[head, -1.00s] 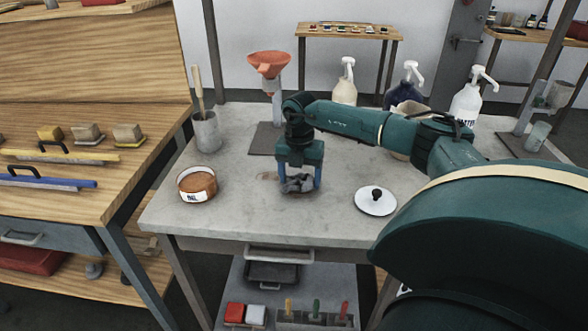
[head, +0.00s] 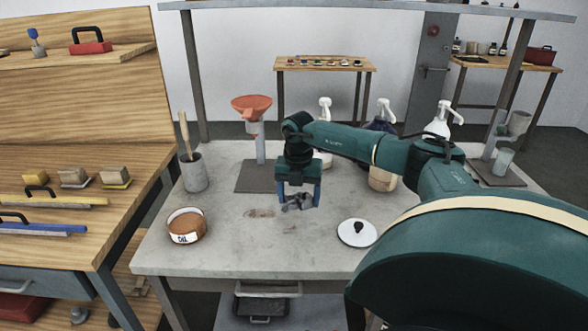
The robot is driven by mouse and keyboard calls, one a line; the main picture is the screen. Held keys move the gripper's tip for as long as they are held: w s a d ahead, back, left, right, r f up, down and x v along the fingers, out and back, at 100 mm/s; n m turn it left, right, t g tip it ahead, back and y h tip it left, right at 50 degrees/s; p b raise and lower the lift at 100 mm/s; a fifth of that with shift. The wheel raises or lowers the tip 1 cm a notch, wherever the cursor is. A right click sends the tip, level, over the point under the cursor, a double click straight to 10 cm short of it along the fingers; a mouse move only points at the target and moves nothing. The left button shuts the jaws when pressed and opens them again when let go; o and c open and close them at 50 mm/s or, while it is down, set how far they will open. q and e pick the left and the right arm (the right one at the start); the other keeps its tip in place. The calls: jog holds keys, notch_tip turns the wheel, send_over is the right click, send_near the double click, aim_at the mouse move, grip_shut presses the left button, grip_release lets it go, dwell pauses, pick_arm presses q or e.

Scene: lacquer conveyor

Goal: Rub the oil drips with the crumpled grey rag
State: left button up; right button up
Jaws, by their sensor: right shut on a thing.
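My right gripper (head: 298,197) is shut on the crumpled grey rag (head: 297,203), which bunches out below and between its blue fingers. The gripper points down over the grey bench top. Reddish-brown oil drips show as a smear (head: 260,213) to the left of the rag and a fainter mark (head: 290,229) just in front of it. The rag is beside the drips in the picture; I cannot tell whether it touches the bench. My left gripper is not in view.
On the bench (head: 220,250) stand a labelled round tin (head: 186,226), a grey pot (head: 195,174) with a wooden handle, an orange funnel (head: 251,106) on a stand, and a white lid (head: 357,233) with a black knob. Pump bottles stand behind my arm. The front middle is clear.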

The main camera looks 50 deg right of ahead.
jog(key=shift+r+p, duration=0.5)
jog(key=shift+r, duration=0.5)
